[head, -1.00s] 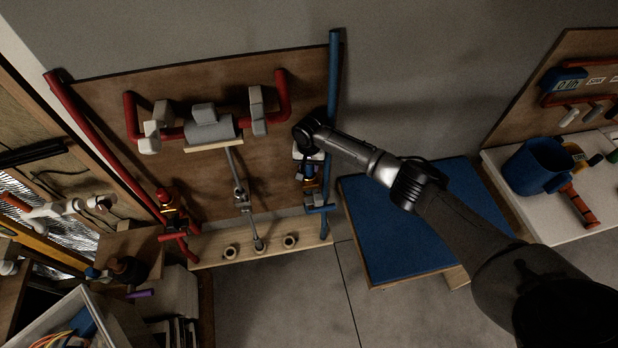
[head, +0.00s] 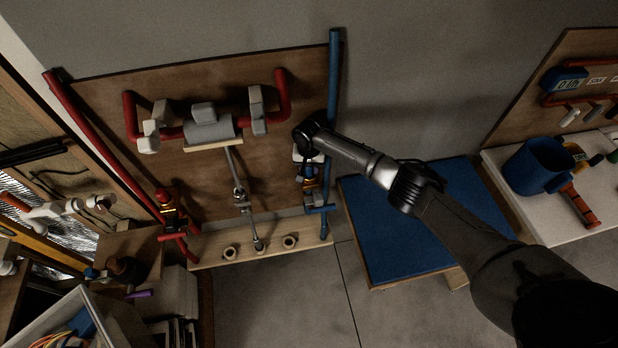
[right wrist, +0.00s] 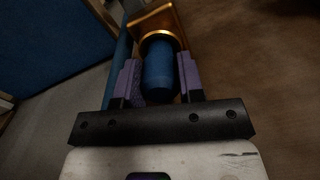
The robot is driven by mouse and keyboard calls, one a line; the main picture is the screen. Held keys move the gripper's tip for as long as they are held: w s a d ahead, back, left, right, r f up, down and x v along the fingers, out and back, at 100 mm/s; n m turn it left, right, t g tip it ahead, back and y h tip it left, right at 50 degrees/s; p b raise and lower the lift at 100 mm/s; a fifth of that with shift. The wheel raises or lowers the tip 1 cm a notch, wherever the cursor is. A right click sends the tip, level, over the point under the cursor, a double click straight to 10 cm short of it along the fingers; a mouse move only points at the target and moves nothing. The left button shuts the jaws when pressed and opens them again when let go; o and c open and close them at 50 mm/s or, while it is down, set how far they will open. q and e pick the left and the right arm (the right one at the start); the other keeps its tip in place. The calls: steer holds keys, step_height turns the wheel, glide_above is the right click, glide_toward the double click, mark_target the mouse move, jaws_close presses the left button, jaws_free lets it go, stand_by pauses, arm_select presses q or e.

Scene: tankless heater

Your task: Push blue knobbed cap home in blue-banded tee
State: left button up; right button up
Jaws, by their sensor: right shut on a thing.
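The blue knobbed cap (right wrist: 158,75) is between the purple-padded fingers of my right gripper (right wrist: 157,82), which is shut on it. The far end of the cap meets the brass-coloured mouth of the tee (right wrist: 155,22); how deep it sits is hard to tell. In the head view my right gripper (head: 307,158) is at the lower right of the wooden board, above the blue-banded tee (head: 309,184) on the blue pipe side. The gripper covers the cap there. My left gripper is not in view.
A blue pipe (head: 334,80) stands beside the gripper. A grey heater body (head: 208,127) with red pipes (head: 283,95) is on the board to the left. A wooden ledge (head: 268,246) runs below. A blue-topped table (head: 395,235) is at the right, under my arm.

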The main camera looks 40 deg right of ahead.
steer(key=shift+f, duration=0.25)
steer(key=shift+f, duration=0.35)
stand_by(0.5)
steer(key=o, duration=1.1)
steer(key=shift+r, duration=0.6)
step_height(320, 180, up, 11)
steer(key=shift+r, duration=0.8)
